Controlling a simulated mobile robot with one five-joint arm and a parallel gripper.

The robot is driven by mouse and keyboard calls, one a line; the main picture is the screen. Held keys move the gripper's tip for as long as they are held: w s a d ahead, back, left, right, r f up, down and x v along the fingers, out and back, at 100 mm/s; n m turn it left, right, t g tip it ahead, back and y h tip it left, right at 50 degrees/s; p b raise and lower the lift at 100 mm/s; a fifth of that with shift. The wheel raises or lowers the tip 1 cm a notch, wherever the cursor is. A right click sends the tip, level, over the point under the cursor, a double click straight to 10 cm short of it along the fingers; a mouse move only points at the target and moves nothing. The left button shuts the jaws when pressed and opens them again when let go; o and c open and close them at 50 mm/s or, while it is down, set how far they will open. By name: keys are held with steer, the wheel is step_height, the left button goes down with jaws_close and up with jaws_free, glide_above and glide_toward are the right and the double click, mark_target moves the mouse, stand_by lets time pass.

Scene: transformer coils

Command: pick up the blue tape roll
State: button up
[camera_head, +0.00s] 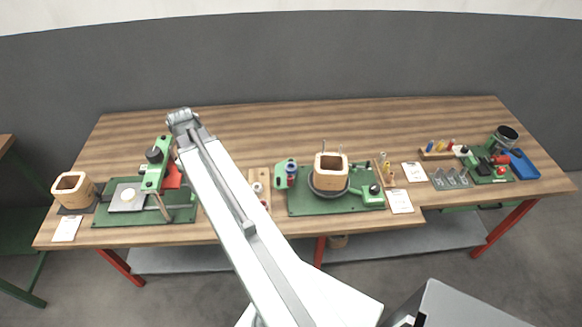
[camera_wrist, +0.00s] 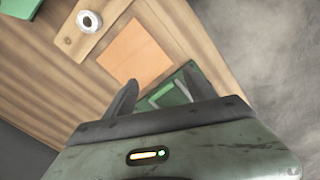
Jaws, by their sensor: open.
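In the head view a small dark blue roll (camera_head: 291,169) shows on a green holder at the middle of the workbench (camera_head: 330,118). It is small there, and I cannot tell for sure that it is the blue tape roll. No blue roll shows in the wrist view. My gripper (camera_wrist: 161,74) is open in the wrist view, with nothing between its fingers. It points at the bench, over an orange square sheet (camera_wrist: 135,53) and a green object (camera_wrist: 178,94). In the head view I cannot clearly make out the gripper's fingers.
A wooden board with a white roll (camera_wrist: 88,22) lies beside the orange sheet. In the head view a green winding station (camera_head: 300,205) with a wooden coil form (camera_head: 331,172) stands right of my arm. A green press (camera_head: 155,172) stands left. A blue tray (camera_head: 523,164) lies far right.

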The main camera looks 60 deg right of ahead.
steer(key=s+d+r, duration=0.1)
steer(key=s+d, duration=0.3)
steer(key=d, duration=0.4)
steer(key=s+d, duration=0.5)
steer(key=d, duration=0.2)
steer(key=n+p, duration=0.1)
steer(key=n, duration=0.1)
glide_above(291, 168)
step_height(291, 168, down, 8)
steer(key=b, duration=0.8)
steer(key=shift+d+r, duration=0.1)
steer(key=shift+r, duration=0.2)
jaws_close()
step_height(291, 168, up, 10)
steer(key=p, duration=1)
